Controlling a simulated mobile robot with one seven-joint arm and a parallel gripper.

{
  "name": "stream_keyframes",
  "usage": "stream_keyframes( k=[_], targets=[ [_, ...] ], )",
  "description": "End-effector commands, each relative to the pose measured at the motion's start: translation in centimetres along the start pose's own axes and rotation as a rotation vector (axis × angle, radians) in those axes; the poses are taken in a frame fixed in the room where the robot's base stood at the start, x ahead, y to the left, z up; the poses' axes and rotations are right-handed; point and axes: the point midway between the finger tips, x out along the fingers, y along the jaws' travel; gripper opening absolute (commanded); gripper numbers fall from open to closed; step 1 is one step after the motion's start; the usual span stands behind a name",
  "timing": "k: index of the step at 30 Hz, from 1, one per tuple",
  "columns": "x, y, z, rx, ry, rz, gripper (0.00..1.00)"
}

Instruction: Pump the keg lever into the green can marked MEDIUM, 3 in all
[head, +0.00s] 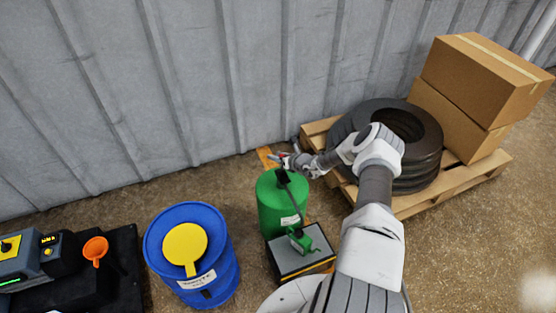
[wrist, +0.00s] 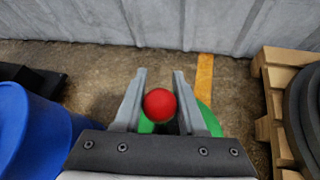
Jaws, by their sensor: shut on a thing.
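A green keg (head: 281,204) stands upright on the floor in the middle of the head view, with a white label too small to read. A dark pump fitting (head: 283,176) sits on its lid, and a thin dark spout slopes down to the right from it. A small green can (head: 301,241) stands below the spout on a dark-topped stand (head: 288,262); I cannot read its marking. My gripper (head: 280,158) is above the back of the keg, shut on the lever's red knob (wrist: 160,105). The knob sits between the fingers (wrist: 158,98); the lever's rod is mostly hidden.
A blue drum (head: 216,272) with a yellow paddle-shaped piece (head: 185,249) on top stands left of the keg. A dark bench (head: 122,268) with an orange funnel (head: 96,248) is further left. A pallet (head: 408,206) with tyres (head: 430,150) and boxes (head: 490,75) stands right. The corrugated wall is close behind.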

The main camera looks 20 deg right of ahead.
Motion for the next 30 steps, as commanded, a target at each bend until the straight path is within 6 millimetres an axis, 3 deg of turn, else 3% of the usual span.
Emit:
stream_keyframes(
  k=[12, 30],
  targets=[
    [2.0, -0.9, -1.5, 0.001, 0.014, -0.006, 0.0],
    [2.4, -1.1, -1.9, 0.005, 0.016, -0.006, 0.0]
  ],
)
